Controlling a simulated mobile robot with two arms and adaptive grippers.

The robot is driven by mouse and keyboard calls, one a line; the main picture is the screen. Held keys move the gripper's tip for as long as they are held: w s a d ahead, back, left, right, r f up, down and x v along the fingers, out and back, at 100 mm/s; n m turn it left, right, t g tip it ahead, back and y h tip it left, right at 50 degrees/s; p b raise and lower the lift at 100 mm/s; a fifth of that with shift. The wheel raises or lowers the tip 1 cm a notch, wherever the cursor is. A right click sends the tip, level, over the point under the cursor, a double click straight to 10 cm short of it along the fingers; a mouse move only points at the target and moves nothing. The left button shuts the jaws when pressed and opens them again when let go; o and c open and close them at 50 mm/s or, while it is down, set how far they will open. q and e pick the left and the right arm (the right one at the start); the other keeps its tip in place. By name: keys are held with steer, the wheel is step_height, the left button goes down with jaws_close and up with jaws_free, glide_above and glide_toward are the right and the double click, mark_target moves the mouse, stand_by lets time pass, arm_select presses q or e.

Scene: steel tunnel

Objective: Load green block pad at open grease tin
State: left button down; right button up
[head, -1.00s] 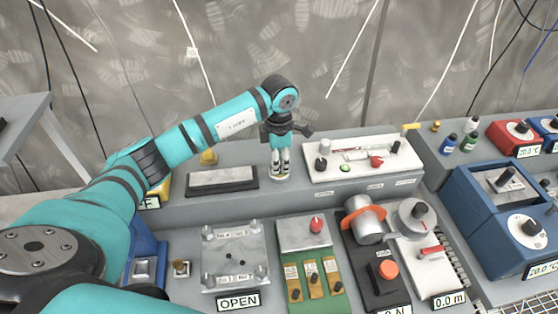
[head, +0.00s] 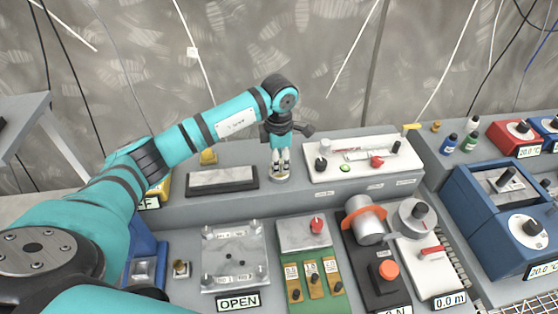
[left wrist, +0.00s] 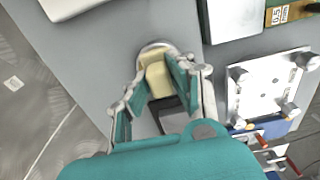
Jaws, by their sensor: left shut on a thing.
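My left gripper (head: 280,163) points down over the small round grease tin (head: 279,177) on the back ledge. In the left wrist view my left gripper (left wrist: 158,85) is shut on a pale cream block (left wrist: 158,76), probably the pad. The tin's round metal rim (left wrist: 152,46) shows just beyond the block. Fingers and block hide most of the tin, so I cannot tell whether the block touches the grease. A green block (head: 327,291) with several brass slides stands at the front, right of the OPEN plate. My right gripper is not in view.
A grey stone in a dark tray (head: 222,178) lies left of the tin. A white instrument panel (head: 365,158) stands close on its right. In front are a clear plate with corner posts (head: 235,257), a clamp device with an orange ring (head: 366,222) and a blue machine (head: 500,215).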

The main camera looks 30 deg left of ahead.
arm_select(q)
steer(key=shift+r+p, duration=0.6)
steer(key=shift+r, duration=0.35)
steer(key=shift+r+p, duration=1.35)
steer(key=shift+r, duration=1.2)
